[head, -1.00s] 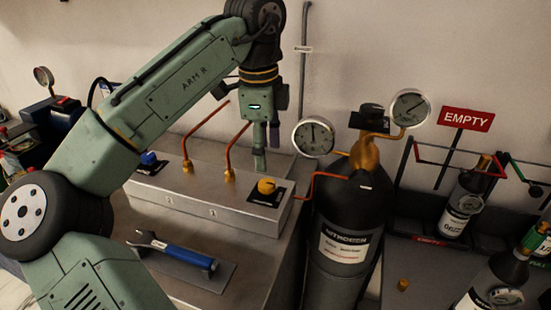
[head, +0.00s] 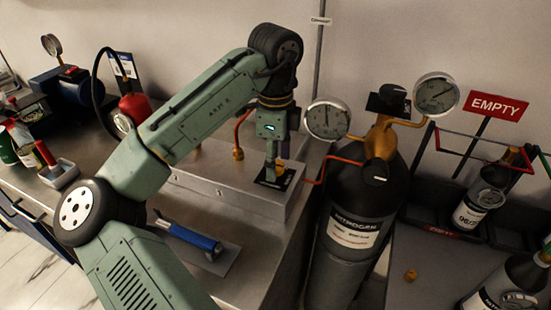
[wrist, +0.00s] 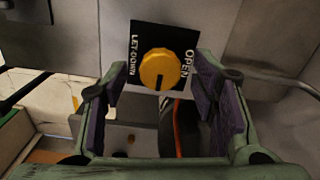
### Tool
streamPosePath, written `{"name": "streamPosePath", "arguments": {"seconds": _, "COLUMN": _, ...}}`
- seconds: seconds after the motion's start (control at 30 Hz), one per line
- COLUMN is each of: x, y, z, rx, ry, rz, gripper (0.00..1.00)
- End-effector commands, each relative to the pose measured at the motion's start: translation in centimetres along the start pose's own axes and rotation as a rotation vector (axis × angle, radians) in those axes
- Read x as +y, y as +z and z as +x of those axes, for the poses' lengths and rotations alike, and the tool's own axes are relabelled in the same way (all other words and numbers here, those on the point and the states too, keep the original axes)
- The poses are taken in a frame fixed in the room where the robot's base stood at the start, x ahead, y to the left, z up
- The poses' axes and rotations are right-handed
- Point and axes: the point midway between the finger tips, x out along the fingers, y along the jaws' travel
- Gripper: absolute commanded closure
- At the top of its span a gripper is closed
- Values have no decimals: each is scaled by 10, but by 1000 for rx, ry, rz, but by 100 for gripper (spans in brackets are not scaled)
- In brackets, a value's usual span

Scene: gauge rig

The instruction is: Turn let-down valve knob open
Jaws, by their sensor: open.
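The yellow let-down knob (wrist: 165,66) sits on a black plate (wrist: 143,38) marked LET-DOWN and OPEN in the wrist view. Its dark pointer mark is at the knob's lower edge in that view, away from the OPEN word at right. My gripper (wrist: 160,84) is open, with one purple-padded finger on each side of the knob and gaps visible between pads and knob. In the head view my gripper (head: 274,168) points down over the black plate (head: 276,178) on the grey metal box (head: 232,188). There the fingers hide most of the knob.
A black nitrogen cylinder (head: 351,225) with two gauges (head: 327,119) stands close to the right. An orange tube (head: 326,163) runs from the box to it. A blue-handled tool (head: 190,237) lies on the bench in front. A red EMPTY sign (head: 497,106) stands at right.

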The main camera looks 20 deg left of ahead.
Motion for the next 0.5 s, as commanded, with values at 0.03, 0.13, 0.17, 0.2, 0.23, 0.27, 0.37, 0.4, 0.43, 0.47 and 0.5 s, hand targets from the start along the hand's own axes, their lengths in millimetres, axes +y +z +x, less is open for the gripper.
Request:
{"name": "streamPosePath", "arguments": {"seconds": 0.03, "x": 0, "y": 0, "z": 3, "rx": 1, "ry": 0, "rz": 0, "gripper": 47}}
{"name": "streamPosePath", "arguments": {"seconds": 0.13, "x": 0, "y": 0, "z": 6, "rx": 1, "ry": 0, "rz": 0, "gripper": 47}}
{"name": "streamPosePath", "arguments": {"seconds": 0.17, "x": 0, "y": 0, "z": 6, "rx": 1, "ry": 0, "rz": 0, "gripper": 47}}
{"name": "streamPosePath", "arguments": {"seconds": 0.2, "x": 0, "y": 0, "z": 6, "rx": 0, "ry": 0, "rz": 0, "gripper": 47}}
{"name": "streamPosePath", "arguments": {"seconds": 0.23, "x": 0, "y": 0, "z": 6, "rx": 0, "ry": 0, "rz": 0, "gripper": 47}}
{"name": "streamPosePath", "arguments": {"seconds": 0.27, "x": 0, "y": 0, "z": 6, "rx": 0, "ry": 0, "rz": 0, "gripper": 47}}
{"name": "streamPosePath", "arguments": {"seconds": 0.37, "x": 0, "y": 0, "z": 6, "rx": 0, "ry": 0, "rz": 0, "gripper": 48}}
{"name": "streamPosePath", "arguments": {"seconds": 0.4, "x": 0, "y": 0, "z": 6, "rx": 0, "ry": 0, "rz": 0, "gripper": 50}}
{"name": "streamPosePath", "arguments": {"seconds": 0.43, "x": 0, "y": 0, "z": 6, "rx": 0, "ry": 0, "rz": 0, "gripper": 52}}
{"name": "streamPosePath", "arguments": {"seconds": 0.47, "x": 0, "y": 0, "z": 6, "rx": 0, "ry": 0, "rz": 0, "gripper": 54}}
{"name": "streamPosePath", "arguments": {"seconds": 0.5, "x": 0, "y": 0, "z": 6, "rx": 0, "ry": 0, "rz": 0, "gripper": 57}}
